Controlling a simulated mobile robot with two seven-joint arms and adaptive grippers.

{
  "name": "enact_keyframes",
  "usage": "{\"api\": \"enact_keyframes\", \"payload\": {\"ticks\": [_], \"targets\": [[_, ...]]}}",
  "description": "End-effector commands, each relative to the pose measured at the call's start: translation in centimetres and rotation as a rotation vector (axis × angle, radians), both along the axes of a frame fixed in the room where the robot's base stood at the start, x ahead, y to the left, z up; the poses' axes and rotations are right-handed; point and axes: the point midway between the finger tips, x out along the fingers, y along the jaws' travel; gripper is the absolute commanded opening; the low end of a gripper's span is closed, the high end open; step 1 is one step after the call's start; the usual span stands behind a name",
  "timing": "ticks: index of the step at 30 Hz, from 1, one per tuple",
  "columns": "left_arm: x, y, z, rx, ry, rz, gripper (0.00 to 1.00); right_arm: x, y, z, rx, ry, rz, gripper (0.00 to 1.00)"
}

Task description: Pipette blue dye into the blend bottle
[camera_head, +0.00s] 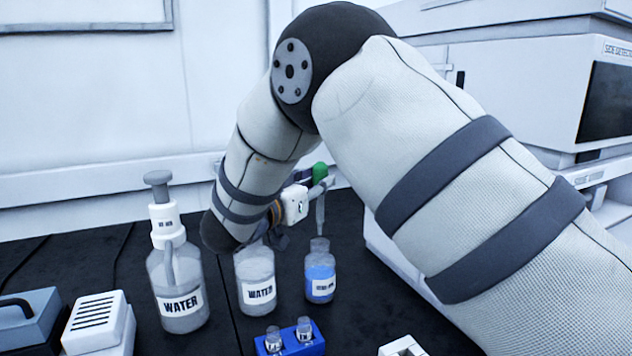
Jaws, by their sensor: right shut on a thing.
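A small clear bottle with blue liquid (320,271) stands on the dark bench; its small label is not readable. My right gripper (318,186) is seen partly, behind and below my right arm, and is shut on a pipette with a green part (320,171). The pale pipette shaft (320,214) points down, upright, over the neck of the blue-liquid bottle; I cannot tell whether its tip is inside the neck. I cannot tell which bottle is the blend bottle. My left gripper is not in view.
A clear bottle labelled WATER (256,278) stands left of the blue-liquid bottle, close to my arm. A WATER pump bottle (178,285) stands farther left. A blue vial rack (291,345) is in front. White instruments (515,100) fill the right.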

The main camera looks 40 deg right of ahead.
Motion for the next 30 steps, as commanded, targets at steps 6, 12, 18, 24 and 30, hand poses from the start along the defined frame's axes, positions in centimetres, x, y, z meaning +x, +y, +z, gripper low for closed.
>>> {"api": "enact_keyframes", "payload": {"ticks": [6, 12, 18, 24, 30], "targets": [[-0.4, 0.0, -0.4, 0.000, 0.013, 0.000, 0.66, 0.0, 0.0, -1.8, 0.000, 0.005, 0.000, 0.00], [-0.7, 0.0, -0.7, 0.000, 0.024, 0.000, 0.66, 0.0, 0.0, -3.4, 0.000, 0.005, 0.001, 0.00], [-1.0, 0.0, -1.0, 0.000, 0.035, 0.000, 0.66, 0.0, 0.0, -5.0, -0.001, 0.005, 0.000, 0.00], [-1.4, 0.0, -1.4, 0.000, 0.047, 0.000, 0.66, 0.0, 0.0, -6.5, 0.000, 0.005, 0.000, 0.00], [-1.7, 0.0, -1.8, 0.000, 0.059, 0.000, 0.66, 0.0, 0.0, -8.1, 0.000, 0.005, 0.000, 0.00]]}}
